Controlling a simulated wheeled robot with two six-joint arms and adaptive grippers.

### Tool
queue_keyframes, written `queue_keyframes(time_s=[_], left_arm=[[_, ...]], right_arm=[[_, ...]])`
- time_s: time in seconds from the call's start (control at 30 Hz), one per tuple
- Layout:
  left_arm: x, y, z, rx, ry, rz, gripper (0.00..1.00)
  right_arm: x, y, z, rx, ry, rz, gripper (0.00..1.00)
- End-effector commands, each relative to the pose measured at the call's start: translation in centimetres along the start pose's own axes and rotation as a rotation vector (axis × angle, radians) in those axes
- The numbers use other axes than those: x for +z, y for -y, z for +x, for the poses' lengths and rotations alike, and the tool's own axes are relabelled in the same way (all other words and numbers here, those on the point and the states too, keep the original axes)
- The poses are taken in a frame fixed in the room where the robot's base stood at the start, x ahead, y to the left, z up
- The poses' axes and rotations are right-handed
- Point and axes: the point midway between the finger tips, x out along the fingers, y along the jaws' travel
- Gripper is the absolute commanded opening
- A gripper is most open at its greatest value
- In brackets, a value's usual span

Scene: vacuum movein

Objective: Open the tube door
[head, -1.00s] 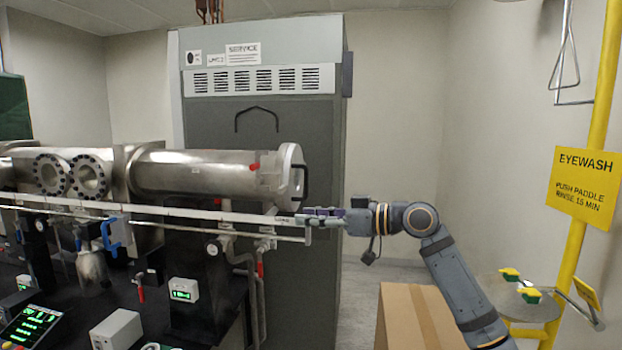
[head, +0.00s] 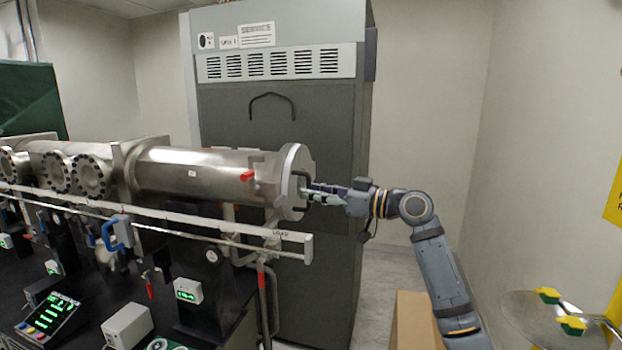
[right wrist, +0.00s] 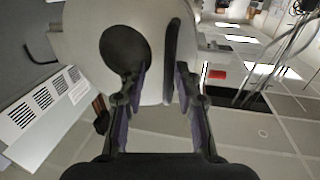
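The tube door (head: 291,170) is a round metal end plate on the right end of the steel tube (head: 190,172), and it looks shut. A dark bar handle (head: 308,178) stands on its face. A red lever (head: 247,176) sits at the tube's side near the door. My right gripper (head: 312,193) reaches in from the right at the handle. In the right wrist view the right gripper (right wrist: 161,82) is open, with the dark handle bar (right wrist: 172,50) between its fingertips, closer to the right finger. The pale door face (right wrist: 90,40) lies beyond. My left gripper is not in view.
A white rail (head: 180,217) runs below the tube, ending under the door. A grey service cabinet (head: 270,125) stands behind. A cardboard box (head: 414,322) is below my right arm. An eyewash bowl (head: 540,325) is at the right.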

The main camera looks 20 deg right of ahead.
Motion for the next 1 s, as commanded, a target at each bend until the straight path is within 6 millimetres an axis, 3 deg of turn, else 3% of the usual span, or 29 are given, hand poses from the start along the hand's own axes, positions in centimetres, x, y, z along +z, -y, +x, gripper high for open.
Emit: queue_keyframes(time_s=[0.03, 0.13, 0.4, 0.67, 1.0], left_arm=[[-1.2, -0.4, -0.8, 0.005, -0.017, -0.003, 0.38], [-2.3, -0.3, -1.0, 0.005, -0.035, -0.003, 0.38], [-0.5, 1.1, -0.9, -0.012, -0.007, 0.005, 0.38], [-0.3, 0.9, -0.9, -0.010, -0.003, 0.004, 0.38], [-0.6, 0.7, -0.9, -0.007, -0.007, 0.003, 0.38]], right_arm=[[-0.4, 0.1, 0.7, -0.002, -0.002, 0.001, 0.33], [-0.2, 0.1, 1.4, -0.001, -0.001, 0.000, 0.33], [0.1, 0.0, 1.6, 0.000, 0.001, -0.002, 0.33], [0.1, 0.0, 1.6, 0.000, 0.000, -0.002, 0.00], [0.0, 0.1, 1.6, 0.000, -0.001, -0.002, 0.00]])
